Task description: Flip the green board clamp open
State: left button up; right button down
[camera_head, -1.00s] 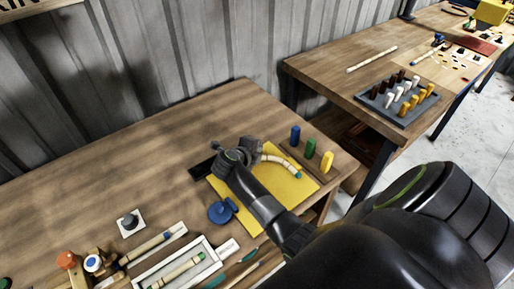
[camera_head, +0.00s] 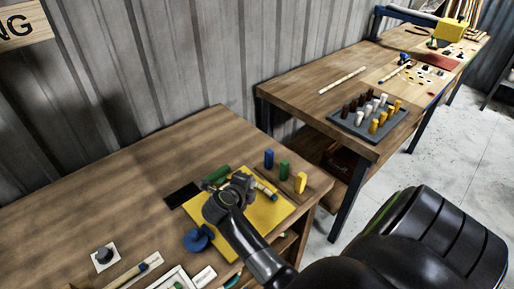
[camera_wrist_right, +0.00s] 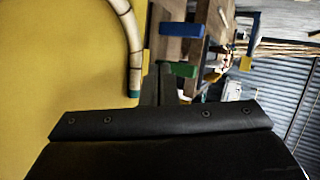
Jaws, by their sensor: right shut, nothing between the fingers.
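A green bar-like piece (camera_head: 217,174), likely the green board clamp, lies at the back left edge of the yellow board (camera_head: 272,213). It extends past the board edge near a black pad (camera_head: 182,195). My right gripper (camera_head: 240,181) is shut and empty above the board, right of the green piece. Its fingers (camera_wrist_right: 163,84) show in the right wrist view, beside the board. A bent rattan piece (camera_wrist_right: 132,45) with a green end lies on the board, partly behind my gripper in the head view. My left gripper is not in view.
The wooden table (camera_head: 110,190) is clear at the left. A second table holds a grey peg tray (camera_head: 368,125).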

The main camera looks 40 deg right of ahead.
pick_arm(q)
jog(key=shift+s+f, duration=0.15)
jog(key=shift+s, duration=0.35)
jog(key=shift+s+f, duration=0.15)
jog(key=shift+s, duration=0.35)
pick_arm(e)
jog(key=s+r, duration=0.1)
jog(key=s, duration=0.2)
jog(key=shift+s+r, duration=0.1)
jog(key=shift+r, duration=0.3)
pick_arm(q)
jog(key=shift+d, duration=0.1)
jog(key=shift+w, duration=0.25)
